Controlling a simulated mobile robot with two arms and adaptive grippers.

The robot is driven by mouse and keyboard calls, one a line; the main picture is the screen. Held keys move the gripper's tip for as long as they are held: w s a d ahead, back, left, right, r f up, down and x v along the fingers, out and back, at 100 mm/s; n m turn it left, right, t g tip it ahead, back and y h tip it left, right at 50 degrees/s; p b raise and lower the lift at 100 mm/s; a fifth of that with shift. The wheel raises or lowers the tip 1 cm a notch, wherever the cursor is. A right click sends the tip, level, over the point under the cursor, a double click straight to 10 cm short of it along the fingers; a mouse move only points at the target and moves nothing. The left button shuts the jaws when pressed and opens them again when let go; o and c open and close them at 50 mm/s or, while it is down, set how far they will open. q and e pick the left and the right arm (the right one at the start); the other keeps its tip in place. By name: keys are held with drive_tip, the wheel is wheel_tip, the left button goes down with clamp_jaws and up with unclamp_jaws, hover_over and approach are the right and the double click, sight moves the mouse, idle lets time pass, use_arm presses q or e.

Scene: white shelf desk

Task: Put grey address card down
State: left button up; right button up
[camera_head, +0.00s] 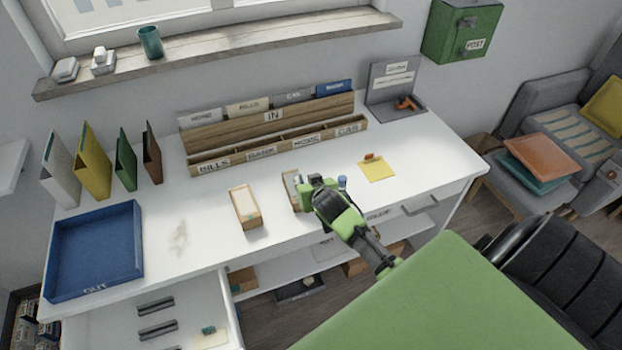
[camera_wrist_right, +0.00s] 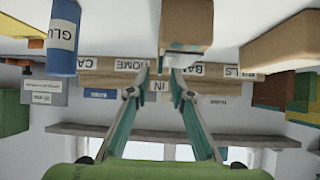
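I cannot make out a separate grey address card in either view. My right gripper (camera_head: 308,190) is above the desk, by a small wooden card box (camera_head: 290,184) that it partly hides in the head view. In the right wrist view, which is upside down, its two fingers (camera_wrist_right: 159,77) stand apart with no card visible between them. The box also shows there (camera_wrist_right: 187,22), beyond the fingertips, with a teal and white edge at its opening. A second wooden box (camera_head: 246,206) stands left of it. My left gripper is out of view.
A wooden IN organizer (camera_head: 232,133) with labelled slots and folders stands behind. A glue stick (camera_wrist_right: 63,38) is near the gripper. A yellow note pad (camera_head: 378,170) lies to the right, a grey stand (camera_head: 385,86) behind it. A blue OUT tray (camera_head: 96,250) is at left.

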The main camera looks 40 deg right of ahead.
drive_tip(key=v, duration=1.1)
drive_tip(key=shift+b, duration=0.35)
